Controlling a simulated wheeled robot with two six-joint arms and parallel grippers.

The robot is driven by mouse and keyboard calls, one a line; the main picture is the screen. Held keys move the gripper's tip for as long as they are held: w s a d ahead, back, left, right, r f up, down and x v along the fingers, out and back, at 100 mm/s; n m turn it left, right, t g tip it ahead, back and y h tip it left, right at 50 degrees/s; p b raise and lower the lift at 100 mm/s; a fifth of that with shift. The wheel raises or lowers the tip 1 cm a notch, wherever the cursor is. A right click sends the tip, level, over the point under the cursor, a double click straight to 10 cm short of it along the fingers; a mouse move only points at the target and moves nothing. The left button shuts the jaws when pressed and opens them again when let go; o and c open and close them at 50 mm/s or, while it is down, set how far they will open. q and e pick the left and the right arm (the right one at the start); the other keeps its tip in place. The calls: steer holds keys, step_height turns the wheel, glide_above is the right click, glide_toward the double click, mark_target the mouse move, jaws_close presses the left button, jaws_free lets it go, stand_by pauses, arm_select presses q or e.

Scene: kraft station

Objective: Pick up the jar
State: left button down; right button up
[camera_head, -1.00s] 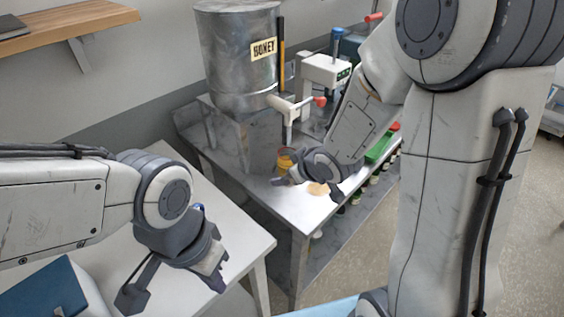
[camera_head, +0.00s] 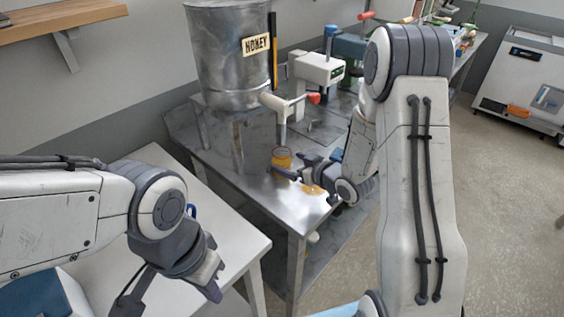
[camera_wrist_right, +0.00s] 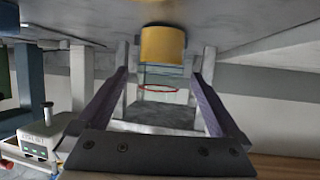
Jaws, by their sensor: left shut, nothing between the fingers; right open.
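The jar (camera_head: 282,158) stands on the metal table below the spout of the honey tank. It is glass, with yellow contents and a red rim. In the right wrist view, which looks upside down, the jar (camera_wrist_right: 162,46) shows between the finger lines. My right gripper (camera_head: 297,181) is open, just in front of the jar, with its fingers toward it. The right wrist view shows the open gripper (camera_wrist_right: 165,60) with a finger on each side of the jar; I cannot tell if either touches it. My left gripper (camera_head: 214,292) is shut and empty beside the white table.
The metal honey tank (camera_head: 228,60) and its spout (camera_head: 282,110) stand behind and above the jar. A white device (camera_head: 318,68) stands further back on the metal table (camera_head: 262,203). A white table (camera_head: 232,222) is at the left. Open floor lies at the right.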

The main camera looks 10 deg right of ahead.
steer(key=x, duration=0.2)
steer(key=p+x, duration=0.1)
steer(key=x, duration=0.1)
steer(key=shift+w+a+r, duration=0.1)
steer(key=shift+w+a, duration=0.05)
steer(key=shift+w, duration=0.15)
steer(key=c, duration=1.5)
jaws_close()
steer(key=shift+r, duration=0.15)
